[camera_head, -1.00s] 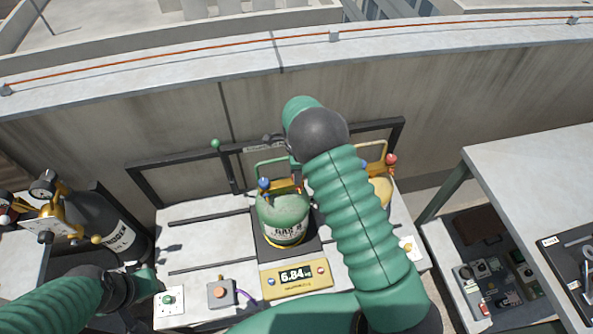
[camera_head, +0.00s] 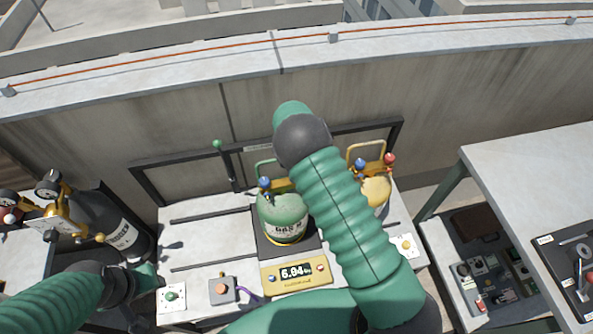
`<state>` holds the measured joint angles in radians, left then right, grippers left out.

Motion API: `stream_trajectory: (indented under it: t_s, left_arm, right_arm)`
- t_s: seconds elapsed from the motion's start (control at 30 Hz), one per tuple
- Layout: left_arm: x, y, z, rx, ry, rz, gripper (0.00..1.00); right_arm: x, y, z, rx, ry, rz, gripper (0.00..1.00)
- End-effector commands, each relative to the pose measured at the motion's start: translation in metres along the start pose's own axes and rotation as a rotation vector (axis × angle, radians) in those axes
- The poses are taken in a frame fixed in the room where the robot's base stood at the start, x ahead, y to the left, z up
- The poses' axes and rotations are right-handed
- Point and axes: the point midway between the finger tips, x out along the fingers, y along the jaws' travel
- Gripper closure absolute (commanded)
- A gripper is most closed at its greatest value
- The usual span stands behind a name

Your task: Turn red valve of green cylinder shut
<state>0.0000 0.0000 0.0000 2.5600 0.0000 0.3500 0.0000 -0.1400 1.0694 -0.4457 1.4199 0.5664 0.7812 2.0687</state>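The green cylinder (camera_head: 284,222) stands upright on a yellow scale (camera_head: 296,279) at the middle of the bench. Its blue valve (camera_head: 264,184) shows on the left of its top. Its red valve is hidden behind my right arm, which reaches up across the cylinder's right side. My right gripper is hidden behind that arm. My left gripper (camera_head: 143,286) is low at the left, beside a white box with a green button (camera_head: 171,296); its fingers are too unclear to tell open from shut.
A yellow cylinder (camera_head: 376,192) with a blue valve (camera_head: 361,163) and a red valve (camera_head: 389,158) stands right of my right arm. A dark cylinder (camera_head: 112,230) is at the left. A box with an orange button (camera_head: 221,290) sits at the bench front. A grey table (camera_head: 530,185) is at the right.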

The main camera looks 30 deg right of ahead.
Motion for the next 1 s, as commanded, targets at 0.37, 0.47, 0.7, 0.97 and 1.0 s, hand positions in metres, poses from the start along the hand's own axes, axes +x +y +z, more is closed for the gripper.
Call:
stream_trajectory:
  t_s: [0.37, 0.47, 0.7, 0.97, 1.0]
  left_arm:
    - [-0.0003, 0.0000, -0.0001, 0.000, 0.000, 0.000, 0.64]
    - [-0.0003, 0.0000, -0.0001, 0.000, 0.000, 0.000, 0.64]
    - [-0.0003, 0.0000, -0.0001, 0.000, 0.000, 0.000, 0.64]
    - [0.0002, 0.0000, 0.0001, 0.000, 0.000, 0.000, 0.64]
    - [0.0008, 0.0000, 0.0002, 0.000, 0.000, 0.000, 0.64]
  right_arm:
    - [-0.0013, -0.0014, 0.0023, 0.016, -0.006, -0.005, 1.00]
    - [-0.0013, -0.0015, 0.0022, 0.015, -0.006, -0.005, 1.00]
    - [-0.0009, -0.0007, 0.0009, 0.014, -0.004, -0.002, 0.47]
    - [-0.0033, -0.0003, 0.0003, 0.013, -0.003, -0.002, 0.47]
    - [-0.0067, -0.0005, 0.0006, 0.013, -0.003, -0.002, 0.47]
